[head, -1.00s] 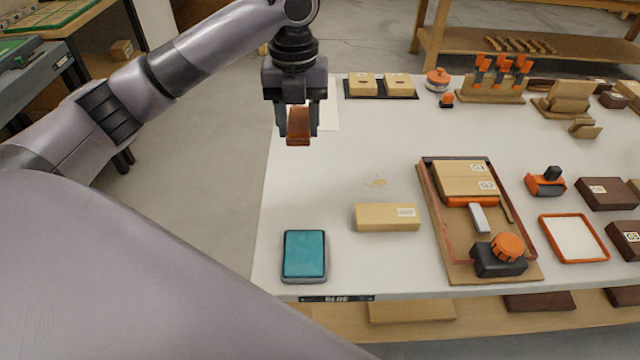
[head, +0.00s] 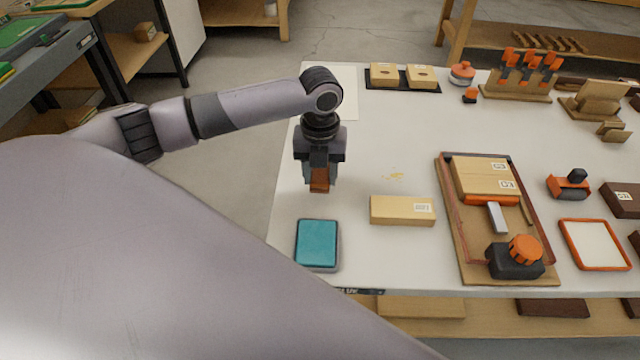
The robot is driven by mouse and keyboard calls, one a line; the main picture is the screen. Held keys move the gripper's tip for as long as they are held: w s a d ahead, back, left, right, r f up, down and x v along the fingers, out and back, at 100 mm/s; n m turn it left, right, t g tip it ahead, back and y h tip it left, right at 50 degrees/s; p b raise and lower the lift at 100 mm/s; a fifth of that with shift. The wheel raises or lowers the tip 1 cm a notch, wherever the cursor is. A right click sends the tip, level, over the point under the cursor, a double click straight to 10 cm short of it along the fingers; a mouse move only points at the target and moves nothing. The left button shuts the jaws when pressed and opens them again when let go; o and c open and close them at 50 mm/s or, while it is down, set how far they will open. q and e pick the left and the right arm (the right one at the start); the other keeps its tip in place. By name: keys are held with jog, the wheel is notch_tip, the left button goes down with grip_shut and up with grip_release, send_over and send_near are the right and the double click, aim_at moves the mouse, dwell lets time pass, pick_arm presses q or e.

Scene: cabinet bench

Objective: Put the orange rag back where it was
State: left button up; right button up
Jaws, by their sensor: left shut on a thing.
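My left gripper (head: 319,186) points down over the left part of the white bench. It is shut on the orange rag (head: 319,180), which shows as a small brownish-orange piece between the fingers. The rag is behind the teal pad in its grey tray (head: 317,244) and left of a tan block with a label (head: 402,210). I cannot tell how far above the bench top it hangs. My right gripper is not in view.
A white sheet (head: 343,92) lies at the bench's back left corner. A tray (head: 455,240) with boxes and an orange-knobbed device stands right of the tan block. The bench between sheet and tray is mostly clear.

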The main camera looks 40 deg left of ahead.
aim_at(320, 175)
pick_arm(q)
jog(key=shift+f, duration=2)
jog(key=o, duration=0.9)
jog(key=shift+f, duration=0.1)
jog(key=shift+o, duration=0.2)
notch_tip(320, 175, up, 12)
jog(key=shift+r, duration=0.15)
jog(key=shift+s, duration=0.1)
